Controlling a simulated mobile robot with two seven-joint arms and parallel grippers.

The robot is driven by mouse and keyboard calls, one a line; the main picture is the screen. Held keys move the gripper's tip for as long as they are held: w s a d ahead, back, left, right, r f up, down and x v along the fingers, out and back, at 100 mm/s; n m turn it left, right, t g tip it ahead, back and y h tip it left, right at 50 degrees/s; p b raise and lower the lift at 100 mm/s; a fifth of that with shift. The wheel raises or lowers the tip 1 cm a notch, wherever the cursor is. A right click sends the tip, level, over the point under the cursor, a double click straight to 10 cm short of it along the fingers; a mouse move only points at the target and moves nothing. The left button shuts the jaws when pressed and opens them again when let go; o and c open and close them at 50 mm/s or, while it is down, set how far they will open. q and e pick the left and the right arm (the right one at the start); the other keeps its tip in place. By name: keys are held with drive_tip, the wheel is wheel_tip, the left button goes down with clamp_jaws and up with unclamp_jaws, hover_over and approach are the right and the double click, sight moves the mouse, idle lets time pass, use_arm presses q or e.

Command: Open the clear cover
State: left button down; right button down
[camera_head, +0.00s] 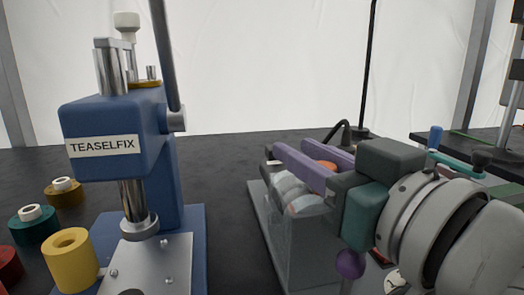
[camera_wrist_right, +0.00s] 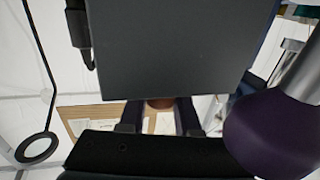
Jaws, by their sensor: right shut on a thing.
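The clear cover (camera_head: 308,250) is a see-through box on the machine right of centre in the head view. Pale rounded parts show through it. My right gripper (camera_head: 318,163) reaches in from the right above the cover, with two purple fingers. An orange-brown knob (camera_head: 328,166) sits between the fingers, and the gripper is shut on it. The knob also shows between the fingers in the right wrist view (camera_wrist_right: 160,103). My gripper's body hides the cover's right side, and I cannot tell whether the cover is lifted. My left gripper is not in view.
A purple ball knob (camera_head: 350,263) on a metal rod is just below my right gripper. A blue TEASELFIX press (camera_head: 120,125) stands left, with coloured spools (camera_head: 70,260) beside it. The dark table (camera_head: 230,170) is clear between the two machines.

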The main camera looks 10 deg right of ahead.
drive_tip(key=w, duration=0.4)
drive_tip(key=shift+w, duration=0.1)
drive_tip(key=c, duration=0.6)
unclamp_jaws()
drive_tip(key=v, duration=1)
drive_tip(key=shift+p, duration=0.4)
drive_tip(key=shift+a, duration=0.1)
